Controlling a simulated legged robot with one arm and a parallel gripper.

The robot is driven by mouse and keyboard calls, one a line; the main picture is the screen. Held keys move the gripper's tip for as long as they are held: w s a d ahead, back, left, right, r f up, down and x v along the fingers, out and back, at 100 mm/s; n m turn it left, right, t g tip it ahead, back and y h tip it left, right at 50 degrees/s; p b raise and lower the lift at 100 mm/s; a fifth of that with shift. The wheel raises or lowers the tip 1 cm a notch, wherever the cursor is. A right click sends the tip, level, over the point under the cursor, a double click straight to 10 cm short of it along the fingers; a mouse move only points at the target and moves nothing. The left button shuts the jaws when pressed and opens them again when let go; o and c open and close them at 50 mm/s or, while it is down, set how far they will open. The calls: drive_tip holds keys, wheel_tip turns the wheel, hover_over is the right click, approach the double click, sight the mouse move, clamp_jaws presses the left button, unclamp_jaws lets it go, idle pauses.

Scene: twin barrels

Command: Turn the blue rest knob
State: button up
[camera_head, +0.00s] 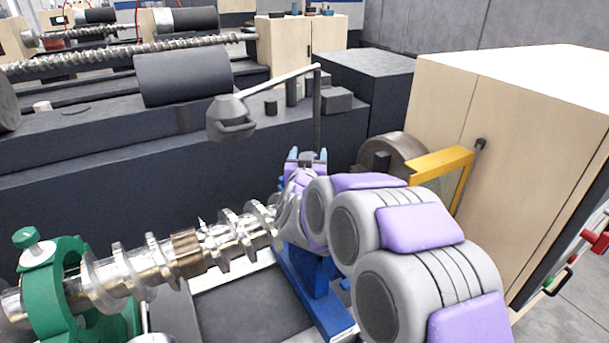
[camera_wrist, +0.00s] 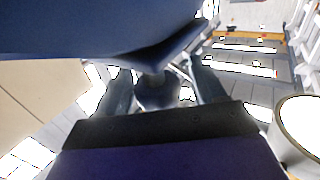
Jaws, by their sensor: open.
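The blue rest (camera_head: 312,288) stands at the right end of the metal screw (camera_head: 215,240), partly hidden behind my arm. In the wrist view, a large blue curved body (camera_wrist: 100,28), apparently the rest, fills the upper left. A dark rounded knob (camera_wrist: 158,95) hangs from it on a short stem. My gripper (camera_wrist: 160,80) is open, with one finger on each side of the knob. I cannot tell whether either finger touches it. In the head view, my gripper (camera_head: 307,157) shows small beyond my arm, and the knob cannot be made out there.
A green rest (camera_head: 45,290) holds the screw at the left. A dark machine bed (camera_head: 110,165) with a grey lamp (camera_head: 230,118) lies behind.

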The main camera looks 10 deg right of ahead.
drive_tip(key=b+v, duration=0.4)
drive_tip(key=v, duration=1.2)
drive_tip(key=shift+s, duration=0.2)
drive_tip(key=shift+a, duration=0.15)
